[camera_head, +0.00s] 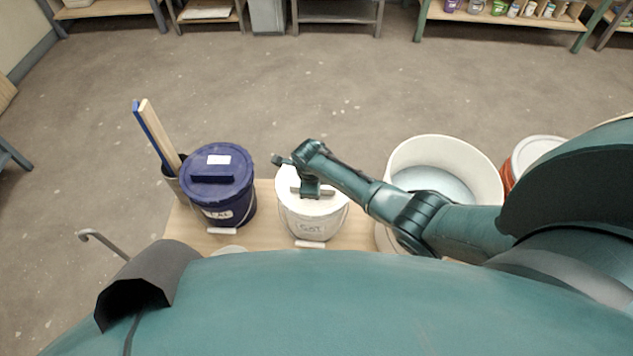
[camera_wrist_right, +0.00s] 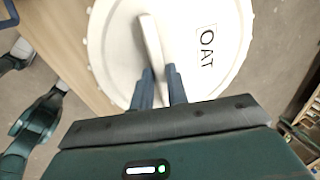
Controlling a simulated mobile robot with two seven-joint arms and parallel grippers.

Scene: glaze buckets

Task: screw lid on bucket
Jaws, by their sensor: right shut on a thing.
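A white bucket (camera_head: 312,229) with handwriting on its front stands on the wooden board in the head view. Its white lid (camera_head: 297,205) lies level over the bucket's mouth; I cannot tell how tightly it sits. My right gripper (camera_head: 310,190) reaches in from the right and is shut on the lid's raised bar handle. In the right wrist view the lid (camera_wrist_right: 215,75) reads "OAT" and has a notched rim, and the gripper's fingers (camera_wrist_right: 160,85) pinch the near end of the handle (camera_wrist_right: 151,38). The far bucket wall is hidden under the lid.
A dark blue lidded bucket (camera_head: 235,213) stands left, beside a dark container with upright slats (camera_head: 155,135). A large open white tub (camera_head: 488,177) stands right, under my arm, with an orange bucket (camera_head: 508,180) beyond. Little bare board (camera_head: 265,215) separates the buckets. Open floor lies behind.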

